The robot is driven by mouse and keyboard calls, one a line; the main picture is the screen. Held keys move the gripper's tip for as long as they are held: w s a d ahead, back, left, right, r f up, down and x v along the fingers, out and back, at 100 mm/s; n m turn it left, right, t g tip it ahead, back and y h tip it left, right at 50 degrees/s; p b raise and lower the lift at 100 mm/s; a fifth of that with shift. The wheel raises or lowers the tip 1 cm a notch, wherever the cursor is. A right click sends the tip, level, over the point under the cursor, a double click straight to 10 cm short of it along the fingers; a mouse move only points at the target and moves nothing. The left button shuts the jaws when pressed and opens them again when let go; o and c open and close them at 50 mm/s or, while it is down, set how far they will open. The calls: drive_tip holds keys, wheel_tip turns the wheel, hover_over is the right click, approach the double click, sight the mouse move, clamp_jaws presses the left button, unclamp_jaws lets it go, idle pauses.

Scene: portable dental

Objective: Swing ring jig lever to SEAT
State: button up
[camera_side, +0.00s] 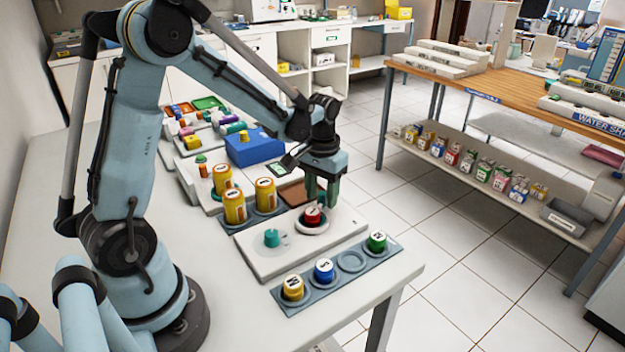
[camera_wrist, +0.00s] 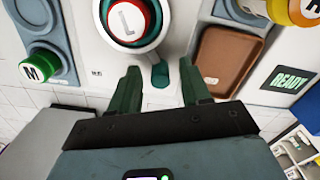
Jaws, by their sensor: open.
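The ring jig (camera_wrist: 163,30) is a pale ring around a red cap marked L (camera_wrist: 127,18); in the side view the red cap (camera_side: 312,215) sits on a white block (camera_side: 290,258). A small teal lever tab (camera_wrist: 160,76) sticks out from the ring's lower edge in the wrist view. My gripper (camera_wrist: 161,72) is open, its two dark green fingers on either side of the tab, with gaps visible. In the side view my gripper (camera_side: 322,198) points down just behind the red cap and hides the tab. Small labels beside the ring are too small to read.
A teal knob (camera_side: 272,238) stands on the same block. A grey rack (camera_side: 333,282) in front holds yellow, blue and green-capped jars and one empty socket. Yellow jars (camera_side: 234,207), a brown tray (camera_wrist: 222,60) and a READY display (camera_wrist: 288,81) are close by.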

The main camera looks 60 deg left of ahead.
sight(341, 225)
clamp_jaws()
drive_tip(key=shift+d, duration=0.1)
idle(0.4)
drive_tip(key=m, duration=0.1)
drive_tip(key=w+d+m, duration=0.1)
drive_tip(key=m, duration=0.1)
drive_tip(key=shift+d+m, duration=0.3)
drive_tip(key=d+m, duration=0.2)
drive_tip(key=m, duration=0.1)
drive_tip(key=shift+m, duration=0.3)
drive_tip(key=d+m, duration=0.1)
drive_tip(key=m, duration=0.2)
drive_tip(key=shift+s+d+m, duration=0.1)
drive_tip(key=shift+d+m, duration=0.2)
drive_tip(key=shift+d, duration=0.05)
drive_tip(key=shift+s+d+m, duration=0.2)
drive_tip(key=shift+d+m, duration=0.2)
drive_tip(key=shift+m, duration=0.4)
drive_tip(key=shift+s+d+m, duration=0.15)
drive_tip(key=shift+d+m, duration=0.2)
drive_tip(key=shift+m, duration=0.45)
